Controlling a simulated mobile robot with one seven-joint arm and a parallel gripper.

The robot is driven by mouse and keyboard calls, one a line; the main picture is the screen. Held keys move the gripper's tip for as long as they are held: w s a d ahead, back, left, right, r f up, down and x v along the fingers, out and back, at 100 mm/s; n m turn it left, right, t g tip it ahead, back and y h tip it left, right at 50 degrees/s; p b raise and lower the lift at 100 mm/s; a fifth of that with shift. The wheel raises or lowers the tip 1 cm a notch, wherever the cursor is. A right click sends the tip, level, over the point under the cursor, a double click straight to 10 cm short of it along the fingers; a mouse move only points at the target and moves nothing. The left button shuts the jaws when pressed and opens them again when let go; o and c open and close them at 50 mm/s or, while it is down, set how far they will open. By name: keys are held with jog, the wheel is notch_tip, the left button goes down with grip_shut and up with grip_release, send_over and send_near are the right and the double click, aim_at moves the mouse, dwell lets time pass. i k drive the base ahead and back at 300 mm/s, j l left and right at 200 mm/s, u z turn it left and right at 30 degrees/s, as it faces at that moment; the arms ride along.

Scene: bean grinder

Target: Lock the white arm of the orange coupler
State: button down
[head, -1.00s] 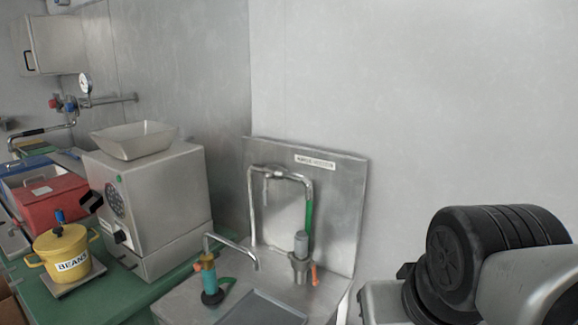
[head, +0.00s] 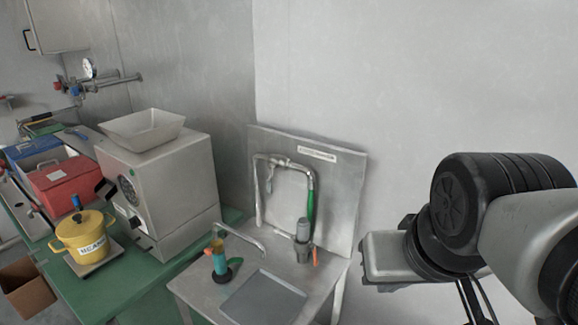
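I cannot make out a coupler with a white arm for certain. An orange lever (head: 315,257) shows beside a grey cylinder (head: 303,231) on the right of the metal sink stand. A small teal fitting (head: 219,260) with an orange-yellow top stands upright at the stand's left, next to a curved metal spout (head: 244,238). Both are too small to tell whether any arm on them is open or locked. My arm fills the right side, well to the right of the stand and apart from it. My gripper's fingertips do not show.
The metal stand (head: 341,205) has a bent pipe with a green section (head: 311,206). To its left are a grinder (head: 170,185) with a hopper, a yellow beans pot (head: 82,237) and a red box (head: 66,184) on a green table (head: 128,283). A cardboard box (head: 27,289) sits lower left.

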aim_at(276, 230)
jog(key=l, duration=0.5)
jog(key=i+l+u, duration=0.25)
jog(key=i+l, duration=0.4)
